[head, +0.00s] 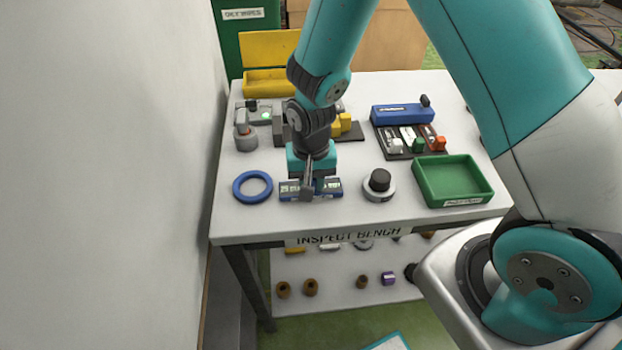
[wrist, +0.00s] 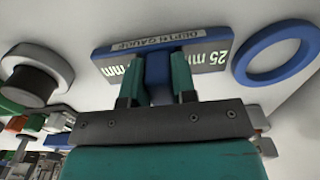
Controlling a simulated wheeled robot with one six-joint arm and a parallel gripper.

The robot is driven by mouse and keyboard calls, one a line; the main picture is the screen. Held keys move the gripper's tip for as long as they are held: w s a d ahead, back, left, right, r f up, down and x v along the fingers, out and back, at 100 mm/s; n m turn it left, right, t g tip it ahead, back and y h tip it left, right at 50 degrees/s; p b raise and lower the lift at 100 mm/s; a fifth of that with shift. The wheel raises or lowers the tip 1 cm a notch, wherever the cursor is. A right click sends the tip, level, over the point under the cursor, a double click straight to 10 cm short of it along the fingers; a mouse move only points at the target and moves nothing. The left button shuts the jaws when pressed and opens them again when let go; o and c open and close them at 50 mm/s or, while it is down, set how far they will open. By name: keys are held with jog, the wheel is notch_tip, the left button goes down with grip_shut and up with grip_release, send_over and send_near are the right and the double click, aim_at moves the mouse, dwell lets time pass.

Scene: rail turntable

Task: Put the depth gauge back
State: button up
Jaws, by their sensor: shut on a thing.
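The depth gauge (wrist: 207,62) is a flat blue bar with a "DEPTH GAUGE" label and white "25 mm" markings, seen in the wrist view. A blue block stands out from its middle, and my gripper (wrist: 157,88) is shut on that block with one teal finger on each side. In the head view the depth gauge (head: 328,187) is at the front left of the white bench, below my gripper (head: 308,186). I cannot tell whether it rests on the bench or is just above it. My fingers hide part of its middle.
A blue ring (head: 253,187) lies close to the left of the gauge. A round grey piece with a black knob (head: 379,184) stands to the right, then a green tray (head: 452,199). Behind are a blue block (head: 402,115), grey fixtures and a yellow bin (head: 270,83). A wall is at left.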

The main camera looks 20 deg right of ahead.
jog(key=o, duration=0.8)
jog(key=shift+f, duration=0.1)
jog(key=shift+o, duration=0.2)
jog(key=shift+r, duration=0.45)
notch_tip(320, 180, up, 13)
jog(key=b, duration=0.1)
jog(key=s+a+r+n+y, duration=0.2)
jog(key=s+r+n, duration=0.3)
jog(key=s, duration=0.4)
jog(key=s+a+r+n+y, duration=0.2)
jog(key=s+r+n, duration=0.3)
jog(key=s, duration=0.4)
jog(key=shift+s+a+r+n, duration=0.2)
jog(key=shift+a+r+n, duration=0.05)
jog(key=shift+n, duration=0.15)
